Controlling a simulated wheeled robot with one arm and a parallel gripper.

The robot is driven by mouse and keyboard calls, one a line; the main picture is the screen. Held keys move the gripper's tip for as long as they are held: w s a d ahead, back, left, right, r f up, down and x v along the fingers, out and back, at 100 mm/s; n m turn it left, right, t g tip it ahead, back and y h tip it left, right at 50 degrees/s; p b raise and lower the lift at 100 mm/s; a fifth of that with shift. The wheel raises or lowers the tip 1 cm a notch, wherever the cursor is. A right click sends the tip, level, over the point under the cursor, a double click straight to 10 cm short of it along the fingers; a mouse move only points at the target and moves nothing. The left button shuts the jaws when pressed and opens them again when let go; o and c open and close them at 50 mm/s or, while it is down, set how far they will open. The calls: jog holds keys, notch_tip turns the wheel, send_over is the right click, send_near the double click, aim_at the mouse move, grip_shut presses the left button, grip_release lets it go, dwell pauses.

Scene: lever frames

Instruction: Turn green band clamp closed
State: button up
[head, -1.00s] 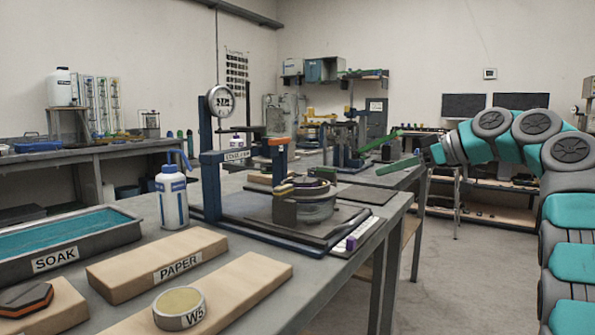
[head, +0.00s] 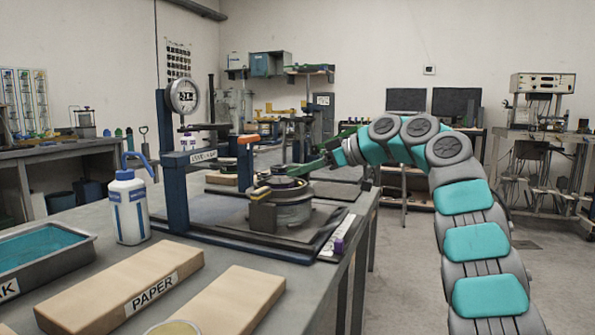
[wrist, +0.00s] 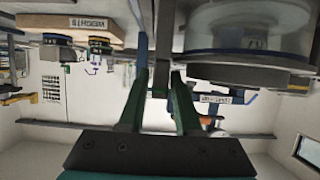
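A round metal pot (head: 282,212) with a dark ring and a yellow-tipped lever (head: 260,190) stands on the blue-framed press base. In the wrist view, which looks upside down, the pot (wrist: 250,30) fills the upper right. My gripper (head: 300,169) reaches in from the right, its green fingers just above and behind the pot's rim. In the wrist view my gripper (wrist: 157,85) shows two green fingers apart, with a grey bar and block seen between or beyond them; contact cannot be told. I cannot clearly pick out a green band clamp; my fingers may hide it.
The blue press column (head: 173,170) with a round gauge (head: 183,96) rises left of the pot.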

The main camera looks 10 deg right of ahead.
jog(key=shift+w+a+f, duration=0.15)
jog(key=shift+w+a, duration=0.1)
jog(key=shift+a, duration=0.1)
jog(key=shift+c, duration=0.2)
grip_shut()
